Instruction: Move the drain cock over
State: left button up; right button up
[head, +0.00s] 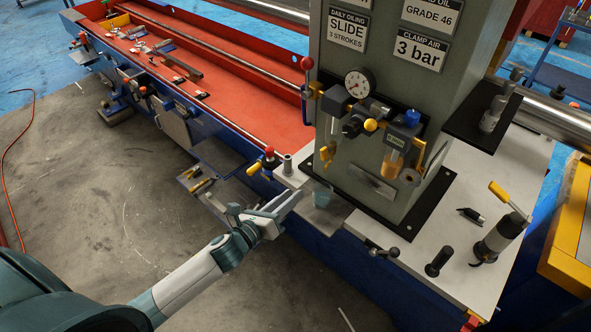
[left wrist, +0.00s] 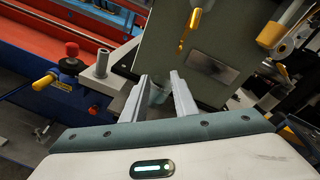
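A yellow lever (head: 327,154), which looks like the drain cock, hangs below the valve fittings on the grey column's front. It also shows in the left wrist view (left wrist: 185,32), above and beyond the fingertips. A small translucent teal cup (head: 322,196) stands on the ledge below it; in the left wrist view the cup (left wrist: 157,96) shows between my fingers. My left gripper (head: 290,203) is open and empty, left of the cup and lower than the lever. I cannot tell whether a finger touches the cup. My right gripper is not in view.
A red-knobbed valve with a yellow handle (head: 264,161) is left of the column. A pressure gauge (head: 358,82) and an amber filter bowl (head: 391,163) are on the column. A pump with a yellow handle (head: 498,236) stands on the right bench.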

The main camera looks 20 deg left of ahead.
aim_at(322, 156)
pick_arm(q)
notch_tip(322, 156, up, 10)
jog(key=d+m+t+h, duration=0.1)
jog(key=d+m, duration=0.1)
jog(key=m, duration=0.2)
jog(key=shift+f+m+h+p, duration=0.15)
jog(key=shift+m+h+p, duration=0.15)
jog(key=shift+p, duration=0.1)
jog(key=shift+w, duration=0.1)
jog(key=shift+b+x, duration=0.55)
jog(key=shift+x, duration=3.4)
grip_shut()
